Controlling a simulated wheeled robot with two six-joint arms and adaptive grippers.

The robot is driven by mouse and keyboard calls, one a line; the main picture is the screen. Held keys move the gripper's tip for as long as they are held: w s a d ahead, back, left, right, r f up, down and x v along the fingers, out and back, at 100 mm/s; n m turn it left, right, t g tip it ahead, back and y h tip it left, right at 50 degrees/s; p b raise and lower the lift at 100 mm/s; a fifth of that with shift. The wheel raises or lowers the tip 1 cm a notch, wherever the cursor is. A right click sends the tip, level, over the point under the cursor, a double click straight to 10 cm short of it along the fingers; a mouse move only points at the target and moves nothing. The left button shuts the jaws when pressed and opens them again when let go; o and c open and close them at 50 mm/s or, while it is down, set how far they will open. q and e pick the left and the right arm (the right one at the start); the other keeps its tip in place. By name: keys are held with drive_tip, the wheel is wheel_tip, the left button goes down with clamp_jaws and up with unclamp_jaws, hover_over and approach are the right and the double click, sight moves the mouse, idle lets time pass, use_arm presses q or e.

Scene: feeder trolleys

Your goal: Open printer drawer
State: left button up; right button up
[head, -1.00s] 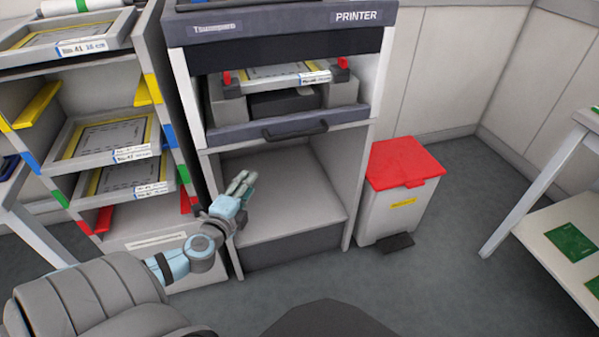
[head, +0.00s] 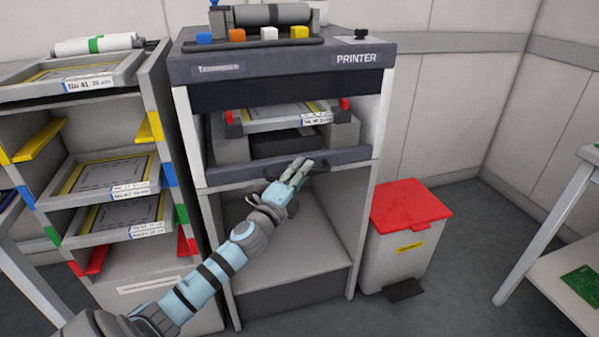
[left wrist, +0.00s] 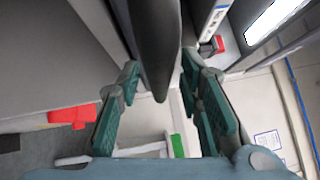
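The printer (head: 285,68) is a grey cabinet with a dark top section, facing me in the middle of the head view. Its drawer has a dark front bar (head: 232,174) and sits at the lower edge of the printer opening. My left gripper (head: 301,167) is in front of that bar and hides the handle there. In the left wrist view the dark handle (left wrist: 157,45) reaches down between the two spread green fingers of my left gripper (left wrist: 160,105), with gaps on both sides. My right gripper is not in view.
A rack (head: 160,125) with framed trays and coloured tabs stands close on the left. A bin with a red lid (head: 408,204) stands right of the printer. A white table (head: 545,245) is at the far right. The shelf space (head: 315,250) below the drawer is empty.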

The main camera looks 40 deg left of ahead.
use_arm(q)
clamp_jaws()
drive_tip(key=shift+f, duration=0.1)
drive_tip(key=shift+a, duration=0.1)
drive_tip(key=shift+s, duration=0.1)
